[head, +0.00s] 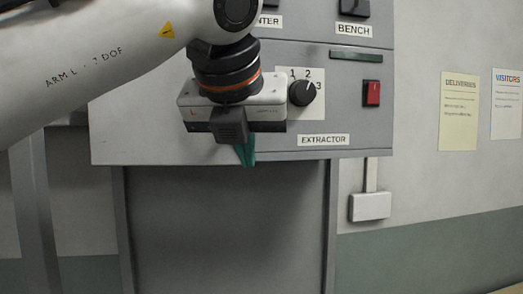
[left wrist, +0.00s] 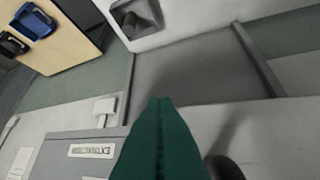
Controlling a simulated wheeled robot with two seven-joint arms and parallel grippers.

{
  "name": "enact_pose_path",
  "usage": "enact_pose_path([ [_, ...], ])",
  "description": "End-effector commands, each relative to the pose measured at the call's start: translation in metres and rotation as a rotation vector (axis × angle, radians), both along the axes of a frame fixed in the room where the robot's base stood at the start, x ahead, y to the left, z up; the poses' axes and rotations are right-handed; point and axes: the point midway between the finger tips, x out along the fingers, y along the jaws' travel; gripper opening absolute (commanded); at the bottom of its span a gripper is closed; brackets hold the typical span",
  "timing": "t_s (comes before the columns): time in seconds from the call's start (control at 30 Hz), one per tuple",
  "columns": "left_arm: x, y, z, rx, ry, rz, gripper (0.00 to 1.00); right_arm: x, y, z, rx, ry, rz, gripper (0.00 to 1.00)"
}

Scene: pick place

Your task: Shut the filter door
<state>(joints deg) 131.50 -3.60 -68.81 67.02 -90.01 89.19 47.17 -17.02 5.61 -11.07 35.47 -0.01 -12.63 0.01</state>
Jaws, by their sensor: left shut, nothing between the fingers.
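A grey control console (head: 130,140) hangs on the wall, with an EXTRACTOR label (head: 323,140) on its lower edge. A plain dark grey panel (head: 230,225) sits below it between two uprights; it also shows in the left wrist view (left wrist: 195,70). No part is labelled as the filter door, and I cannot tell which part it is. My left gripper (head: 246,154) is in front of the console's lower edge, left of the label, pointing down. Its green fingers (left wrist: 160,104) are together and empty. It hides part of the console. My right gripper is out of view.
A rotary knob (head: 302,93) and a red switch (head: 371,93) are right of the gripper. A white wall box (head: 370,206) is below right. In the left wrist view, a wooden top (left wrist: 70,40) carries a blue item (left wrist: 36,20) and a black item (left wrist: 11,45).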

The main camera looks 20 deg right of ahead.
Motion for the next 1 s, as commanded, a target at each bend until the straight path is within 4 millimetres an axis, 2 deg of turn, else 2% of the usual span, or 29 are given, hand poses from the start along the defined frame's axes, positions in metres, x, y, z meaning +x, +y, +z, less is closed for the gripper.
enact_pose_path([
  [0.3,0.030,-0.011,0.002,0.000,0.001,-0.008,0.00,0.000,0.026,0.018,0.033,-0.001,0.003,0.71],
  [0.6,0.041,-0.015,0.000,0.001,-0.001,-0.010,0.00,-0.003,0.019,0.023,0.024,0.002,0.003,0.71],
  [1.0,0.042,-0.014,0.000,0.000,-0.002,-0.008,0.00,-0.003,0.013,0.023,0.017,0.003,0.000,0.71],
])
